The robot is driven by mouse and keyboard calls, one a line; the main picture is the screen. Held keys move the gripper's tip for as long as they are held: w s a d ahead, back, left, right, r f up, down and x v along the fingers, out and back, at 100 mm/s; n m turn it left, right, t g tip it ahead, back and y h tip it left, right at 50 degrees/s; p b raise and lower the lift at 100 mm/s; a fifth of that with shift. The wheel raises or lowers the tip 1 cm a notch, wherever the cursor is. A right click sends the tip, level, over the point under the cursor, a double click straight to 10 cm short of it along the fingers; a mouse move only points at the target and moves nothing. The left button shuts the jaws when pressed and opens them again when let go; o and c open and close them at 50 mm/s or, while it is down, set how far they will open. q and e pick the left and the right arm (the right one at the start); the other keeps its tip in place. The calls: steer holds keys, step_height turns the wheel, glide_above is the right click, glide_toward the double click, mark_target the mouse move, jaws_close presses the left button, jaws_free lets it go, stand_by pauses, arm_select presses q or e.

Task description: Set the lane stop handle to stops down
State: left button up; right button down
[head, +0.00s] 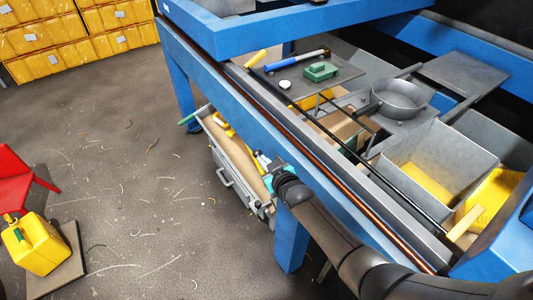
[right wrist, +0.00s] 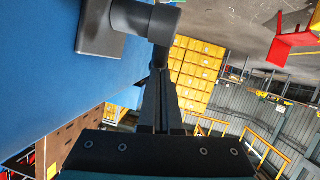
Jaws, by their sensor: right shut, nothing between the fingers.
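A dark grey fitting that looks like the lane stop handle (right wrist: 145,18) shows at the top of the right wrist view. It has a flat plate against the blue beam (right wrist: 55,60), a thick round bar standing out from it, and a narrower part below its outer end. My right gripper (right wrist: 160,75) is shut and empty, its fingertips close to that narrower part; I cannot tell whether they touch. In the head view my right gripper (head: 270,172) is beside the outer face of the blue beam, partly hidden by my arm. My left gripper is out of view.
A long grey bin (head: 235,175) stands below the beam, near my right gripper. The bench holds a grey pan (head: 398,98), a grey bin (head: 440,160) and tools. A yellow jerry can (head: 35,245) stands at lower left. The floor between is mostly clear.

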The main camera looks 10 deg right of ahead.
mark_target(258, 151)
steer(key=shift+w+a+g+p, duration=0.15)
steer(key=shift+w+g+p, duration=0.3)
steer(key=shift+g+p, duration=0.35)
steer(key=shift+w+f+g, duration=0.1)
steer(key=shift+f+g, duration=0.2)
steer(key=shift+f, duration=0.05)
arm_select(q)
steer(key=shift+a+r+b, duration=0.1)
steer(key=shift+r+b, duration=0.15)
steer(key=shift+b, duration=0.7)
arm_select(e)
steer(key=shift+w+a+f, duration=0.2)
steer(key=shift+w+f, duration=0.2)
steer(key=shift+f, duration=0.05)
steer(key=shift+w, duration=0.1)
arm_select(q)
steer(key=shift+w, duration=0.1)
arm_select(e)
steer(key=shift+r, duration=0.15)
